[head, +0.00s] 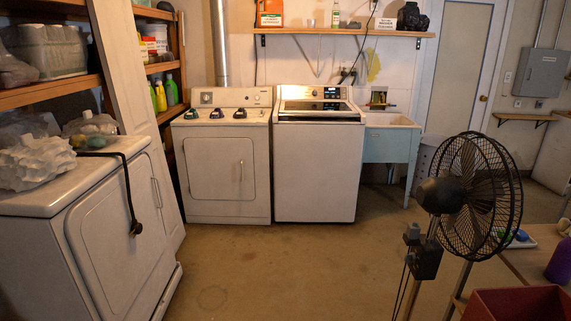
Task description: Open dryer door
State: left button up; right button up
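A white front-door machine that looks like a dryer (229,205) stands against the back wall, left of the washer. Its door (215,170) looks shut, with a small upright handle (241,170) on the door's right side. A second white front-door machine (45,240) stands close at the left, angled towards the room. Its door (110,245) also looks shut, with a long handle (157,192) near its far edge. I cannot tell which one is meant. Neither of my grippers shows in the head view.
A dark cord or hose (129,185) hangs over the left machine's front. A white washer (316,170) and a blue utility sink (388,145) stand along the back. A black fan (470,195) and red bin (515,304) are at the right. The middle floor (290,265) is clear.

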aim_at(219, 169)
jog(key=i, duration=3.6)
jog(key=i+u, duration=0.1)
jog(key=i, duration=0.6)
jog(key=i+l+u, duration=0.1)
jog(key=i, duration=0.65)
